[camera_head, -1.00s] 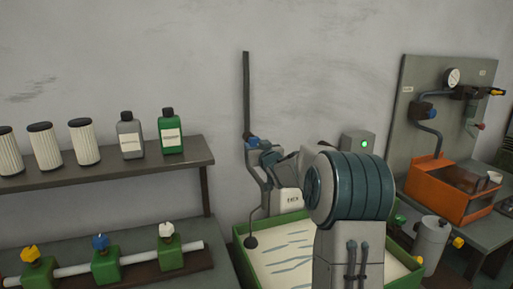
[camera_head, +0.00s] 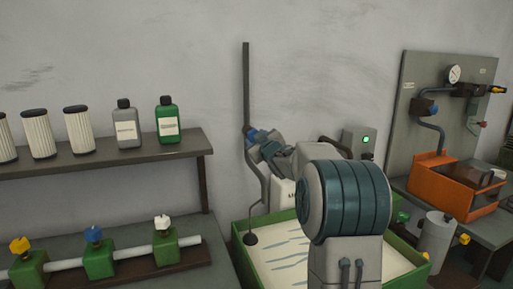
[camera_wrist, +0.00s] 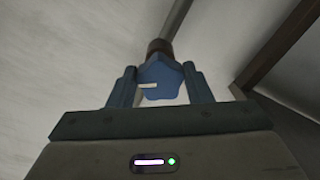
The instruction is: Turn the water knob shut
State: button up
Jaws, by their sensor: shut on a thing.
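The water knob is a blue, lobed knob (camera_head: 249,133) on a dark vertical pipe against the wall, above the green-rimmed basin (camera_head: 238,257). In the wrist view the blue knob (camera_wrist: 162,80) sits between the two fingers, with a small pale mark on its face. My gripper (camera_head: 259,143) reaches it from the right. In the wrist view my gripper (camera_wrist: 162,88) is shut on the knob, one finger on each side. In the head view my fingers partly cover the knob. The basin holds pale liquid with blue streaks.
A shelf (camera_head: 110,158) with white filters and two bottles is at the left. Below it, a pipe rack (camera_head: 130,250) carries yellow, blue and white knobs. A gauge panel (camera_head: 415,75) and an orange tank (camera_head: 455,185) stand at the right.

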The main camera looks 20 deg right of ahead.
jog(key=n+b, duration=0.6)
jog(key=n, duration=0.5)
jog(key=shift+d+r+n, duration=0.1)
jog(key=shift+r+n, duration=0.05)
jog(key=shift+n, duration=0.25)
dwell(0.3)
jog(key=o, duration=1)
jog(key=shift+s, duration=0.15)
jog(key=s+b, duration=0.1)
jog(key=s, duration=1.2)
jog(key=shift+s+b, duration=0.3)
jog(key=shift+r, duration=0.1)
